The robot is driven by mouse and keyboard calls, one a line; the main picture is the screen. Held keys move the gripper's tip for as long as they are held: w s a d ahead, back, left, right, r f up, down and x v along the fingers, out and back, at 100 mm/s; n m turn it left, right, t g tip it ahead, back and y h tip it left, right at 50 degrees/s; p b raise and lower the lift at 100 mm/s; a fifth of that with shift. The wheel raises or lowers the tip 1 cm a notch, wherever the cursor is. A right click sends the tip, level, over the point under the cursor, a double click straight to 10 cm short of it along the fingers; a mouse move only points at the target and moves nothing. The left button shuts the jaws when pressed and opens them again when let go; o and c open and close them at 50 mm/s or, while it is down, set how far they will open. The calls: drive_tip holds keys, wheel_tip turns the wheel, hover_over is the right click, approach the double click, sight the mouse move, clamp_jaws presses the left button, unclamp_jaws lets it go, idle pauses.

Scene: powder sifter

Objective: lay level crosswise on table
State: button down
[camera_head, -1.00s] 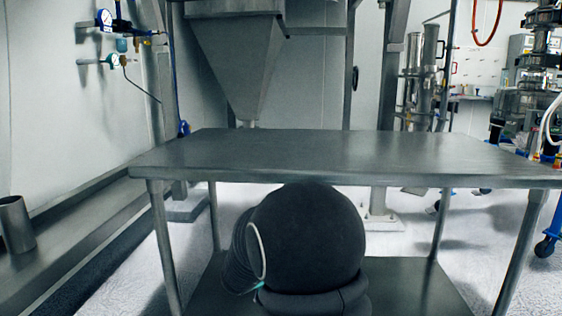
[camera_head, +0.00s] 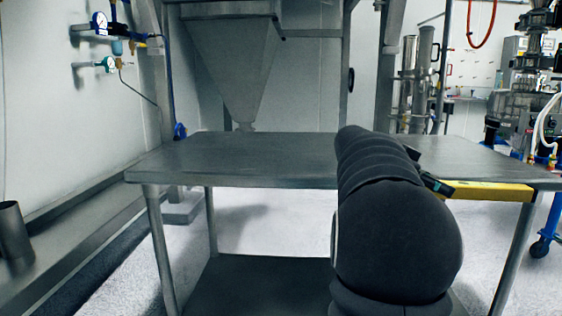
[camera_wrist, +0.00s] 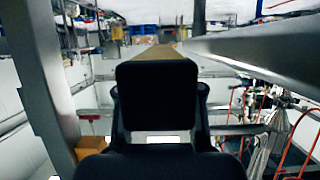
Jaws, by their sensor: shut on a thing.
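The level (camera_head: 490,191) is a yellow bar in the head view. My gripper (camera_head: 434,183) is shut on the level's left end in the head view. My dark arm hides part of the gripper and perhaps more of the bar. In the wrist view my gripper (camera_wrist: 157,95) is a black block in the middle. A tan strip behind it, likely the level (camera_wrist: 155,54), is mostly hidden.
The tabletop is bare left of my arm. A grey hopper (camera_head: 235,65) hangs behind the table. Machinery (camera_head: 520,100) stands at the right back. A metal cup (camera_head: 14,230) stands at the far left. A grey metal bar (camera_wrist: 265,50) crosses the wrist view's upper right.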

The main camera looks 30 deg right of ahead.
wheel_tip(320, 180, up, 14)
drive_tip(key=w+d+n+t+h, duration=0.1)
drive_tip(key=d+n+t+h, duration=0.1)
drive_tip(key=n+t, duration=0.1)
drive_tip(key=w+a+r+n+t+p, duration=0.1)
drive_tip(key=w+r+n+t, duration=0.1)
drive_tip(key=w+r, duration=0.4)
drive_tip(key=w+a+f+n+t+p, duration=0.1)
drive_tip(key=w+a+f+t, duration=0.1)
drive_tip(key=w+a, duration=0.6)
drive_tip(key=w+a+f+n+t, duration=0.15)
drive_tip(key=w+a, duration=0.25)
drive_tip(key=w, duration=0.9)
drive_tip(key=w+a+f+n+t+p, duration=0.1)
drive_tip(key=w+a+f+n+t, duration=0.15)
drive_tip(key=w+a, duration=0.6)
drive_tip(key=s+a+b, duration=0.2)
drive_tip(key=s+b, duration=0.3)
drive_tip(key=s, duration=0.6)
drive_tip(key=b, duration=0.2)
hover_over(255, 168)
drive_tip(key=shift+m+g+h, duration=0.3)
drive_tip(key=shift+m+g, duration=0.1)
wheel_tip(255, 168, down, 8)
drive_tip(key=shift+r, duration=0.2)
wheel_tip(255, 168, down, 4)
drive_tip(key=b, duration=0.2)
drive_tip(key=shift+f+b, duration=0.1)
drive_tip(key=shift+b, duration=0.25)
